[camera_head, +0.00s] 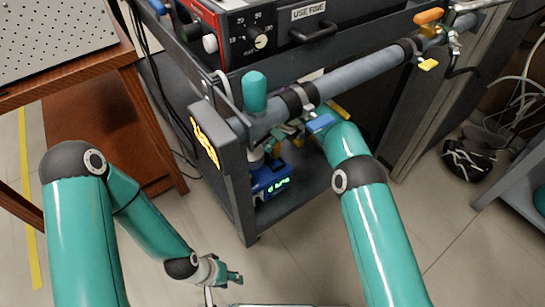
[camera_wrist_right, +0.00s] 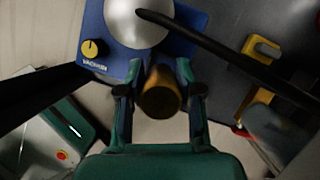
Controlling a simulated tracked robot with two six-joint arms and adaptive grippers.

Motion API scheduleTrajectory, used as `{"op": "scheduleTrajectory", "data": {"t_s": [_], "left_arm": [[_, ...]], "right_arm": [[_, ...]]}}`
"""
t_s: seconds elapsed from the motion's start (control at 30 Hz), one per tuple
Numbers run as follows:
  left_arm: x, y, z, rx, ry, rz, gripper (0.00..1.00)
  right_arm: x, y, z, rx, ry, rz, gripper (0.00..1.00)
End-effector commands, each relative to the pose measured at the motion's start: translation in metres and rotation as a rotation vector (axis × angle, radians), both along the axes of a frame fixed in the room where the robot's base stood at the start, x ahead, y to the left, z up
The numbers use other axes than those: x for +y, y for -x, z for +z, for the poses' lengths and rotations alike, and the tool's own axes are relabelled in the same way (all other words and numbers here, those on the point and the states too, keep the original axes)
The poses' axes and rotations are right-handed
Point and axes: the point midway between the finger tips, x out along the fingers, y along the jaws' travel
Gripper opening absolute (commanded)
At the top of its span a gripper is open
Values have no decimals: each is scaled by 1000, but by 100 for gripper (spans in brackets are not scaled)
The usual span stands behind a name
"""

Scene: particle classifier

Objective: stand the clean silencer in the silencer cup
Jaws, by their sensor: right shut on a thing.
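My right gripper (camera_wrist_right: 160,72) is shut on a short brass-coloured cylinder, which I take to be the silencer (camera_wrist_right: 160,98); it sits between the two fingers in the right wrist view. I cannot tell whether it is clean. In the head view, my right arm reaches to the cart's pipe, and its gripper is mostly hidden there among fittings. My left gripper (camera_head: 232,278) hangs low over the floor, apart from the cart; its finger gap is too small to read. I cannot pick out the silencer cup in either view.
A blue instrument (camera_head: 270,181) with a green display stands on the lower shelf; its knob (camera_wrist_right: 93,48) and a silver round body (camera_wrist_right: 138,22) show in the wrist view. The grey pipe (camera_head: 360,75) crosses above. A wooden table (camera_head: 110,65) stands left.

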Motion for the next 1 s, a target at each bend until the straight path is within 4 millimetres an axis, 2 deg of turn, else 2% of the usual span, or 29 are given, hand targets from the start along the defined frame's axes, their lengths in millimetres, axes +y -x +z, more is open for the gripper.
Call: {"op": "scheduleTrajectory", "data": {"t_s": [0.17,0.4,0.8,0.83,0.93,1.0], "left_arm": [[0,0,-7,0,0,0,40],[0,0,-20,0,0,0,40],[0,0,-22,0,0,0,40],[0,0,-21,0,0,0,40],[0,0,-21,0,0,0,40],[0,0,-21,0,0,0,40]], "right_arm": [[0,0,-16,-1,-1,1,0],[0,0,-52,-1,-2,1,0],[1,0,-58,-2,-1,2,0],[1,0,-57,-1,0,2,40],[1,0,-57,-1,0,2,56],[1,0,-57,-1,0,2,60]]}}
